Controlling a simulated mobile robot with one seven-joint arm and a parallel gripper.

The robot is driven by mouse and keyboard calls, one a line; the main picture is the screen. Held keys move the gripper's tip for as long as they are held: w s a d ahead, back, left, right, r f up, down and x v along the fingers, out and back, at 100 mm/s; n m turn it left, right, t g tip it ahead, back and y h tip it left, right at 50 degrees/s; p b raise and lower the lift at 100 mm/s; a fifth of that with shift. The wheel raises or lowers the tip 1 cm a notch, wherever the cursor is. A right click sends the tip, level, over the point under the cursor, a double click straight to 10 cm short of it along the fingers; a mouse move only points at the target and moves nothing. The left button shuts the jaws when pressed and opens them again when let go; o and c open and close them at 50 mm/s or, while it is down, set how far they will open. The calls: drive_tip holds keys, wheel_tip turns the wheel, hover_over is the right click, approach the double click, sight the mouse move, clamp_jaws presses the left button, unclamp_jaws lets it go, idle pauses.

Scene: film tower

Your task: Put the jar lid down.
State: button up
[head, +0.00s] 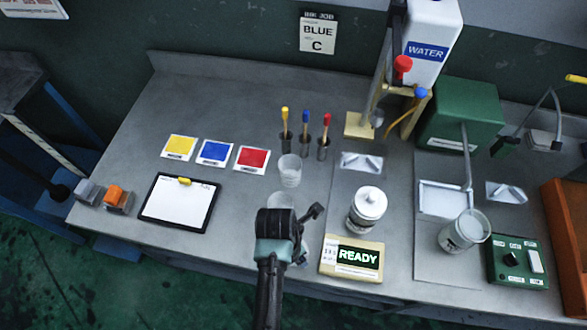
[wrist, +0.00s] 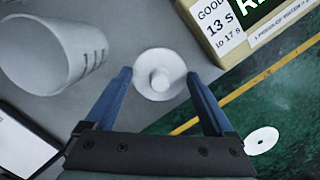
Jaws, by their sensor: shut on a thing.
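The jar lid (wrist: 159,74) is a round pale disc with a raised knob. In the wrist view it sits between the two blue fingers of my gripper (wrist: 159,73), which is shut on it at its rim. Grey table top lies behind it, and I cannot tell whether the lid touches it. In the head view my gripper (head: 285,240) is over the front of the table, left of the READY box, and hides most of the lid. An open jar (head: 463,232) stands further right.
A beaker (wrist: 55,50) is close on the gripper's left; another beaker (head: 289,170) stands behind. The READY box (head: 351,258) is close on the right. A clipboard (head: 179,203) lies left. The table's front edge is near, with green floor beyond.

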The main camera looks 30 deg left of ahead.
drive_tip(key=o, duration=1.1)
wheel_tip(320, 180, up, 12)
drive_tip(key=s, duration=0.2)
drive_tip(key=w+a+r+m+t+y, duration=0.1)
drive_tip(key=w+r+m+t+y, duration=0.1)
drive_tip(key=w+r+m+t, duration=1)
drive_tip(key=w+d+r+m, duration=0.1)
drive_tip(key=w+r, duration=0.3)
drive_tip(key=r, duration=0.5)
drive_tip(key=w+d+r+m, duration=0.2)
drive_tip(key=w+r, duration=0.2)
drive_tip(key=r, duration=0.6)
drive_tip(key=s+d+r+m+t, duration=0.2)
drive_tip(key=d+r+m+t, duration=0.15)
drive_tip(key=r, duration=0.75)
drive_tip(key=s+d+r+m+t, duration=0.15)
drive_tip(key=r+m+t, duration=0.35)
drive_tip(key=r, duration=0.6)
drive_tip(key=s+d+r+m+t, duration=0.1)
drive_tip(key=s+r+m, duration=0.1)
drive_tip(key=s+r, duration=0.1)
drive_tip(key=s+d+r+m+t, duration=0.1)
drive_tip(key=s+r+m+t, duration=0.1)
drive_tip(key=s+r, duration=0.1)
drive_tip(key=s+d+r+m+t+h, duration=0.1)
drive_tip(key=s+d+r+m+t, duration=0.1)
drive_tip(key=r, duration=0.3)
drive_tip(key=shift+s+m, duration=0.35)
drive_tip(key=shift+s, duration=0.1)
